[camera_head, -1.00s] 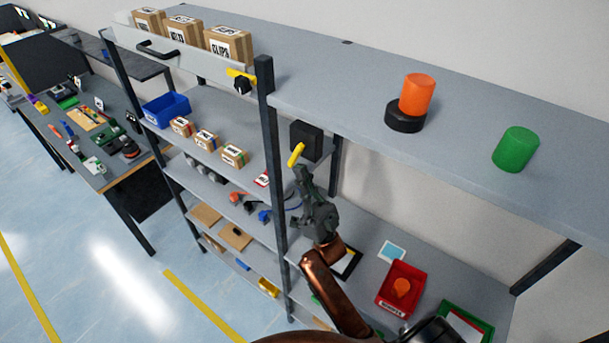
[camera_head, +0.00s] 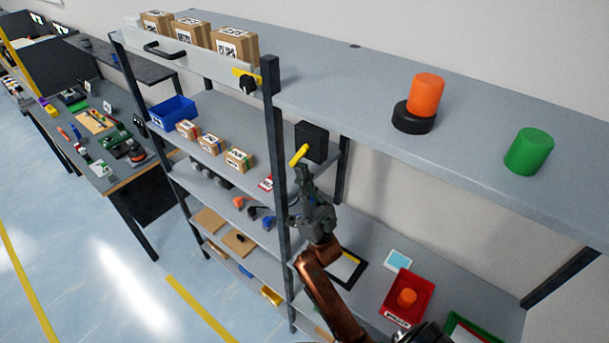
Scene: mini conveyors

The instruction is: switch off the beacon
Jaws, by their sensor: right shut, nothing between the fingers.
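The beacon is an orange cylinder (camera_head: 426,94) on a round black base (camera_head: 414,119), upright on the top shelf. A black switch box (camera_head: 312,141) with a yellow lever (camera_head: 299,155) is mounted below that shelf, by the dark post. The lever slants down to the left. My right gripper (camera_head: 301,173) is shut and empty, just below the lever's lower end. I cannot tell whether its fingertips touch the lever. My left gripper is out of view.
A green cylinder (camera_head: 528,151) stands right of the beacon. A dark upright post (camera_head: 277,150) is close left of my right gripper. A second yellow handle (camera_head: 246,77) is on the shelf front. A red bin (camera_head: 425,301) sits on the lower shelf.

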